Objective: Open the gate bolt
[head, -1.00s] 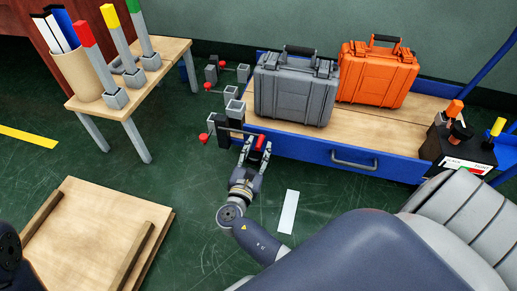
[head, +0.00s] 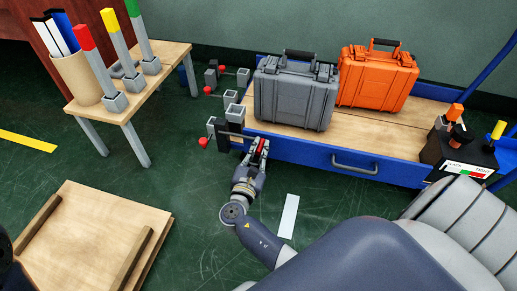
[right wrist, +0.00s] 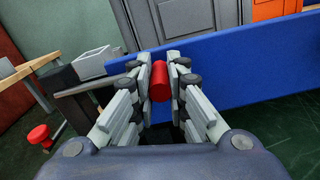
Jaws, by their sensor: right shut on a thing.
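The gate bolt (head: 236,132) is a dark horizontal bar at the front left corner of the blue cart, with a red knob (right wrist: 160,82) at its right end. My right gripper (head: 256,148) is at this knob. In the right wrist view its two fingers are shut on the red knob, one on each side. Another red knob (head: 203,142) shows at the left on the same bracket, and also in the right wrist view (right wrist: 38,134). Part of the bolt is hidden behind the fingers in the right wrist view. My left gripper is not in view.
The blue cart (head: 300,153) carries a grey case (head: 294,93) and an orange case (head: 376,80). A black control box (head: 458,155) stands at its right. A wooden table (head: 165,75) with coloured posts is at left. A wooden pallet (head: 90,230) lies front left.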

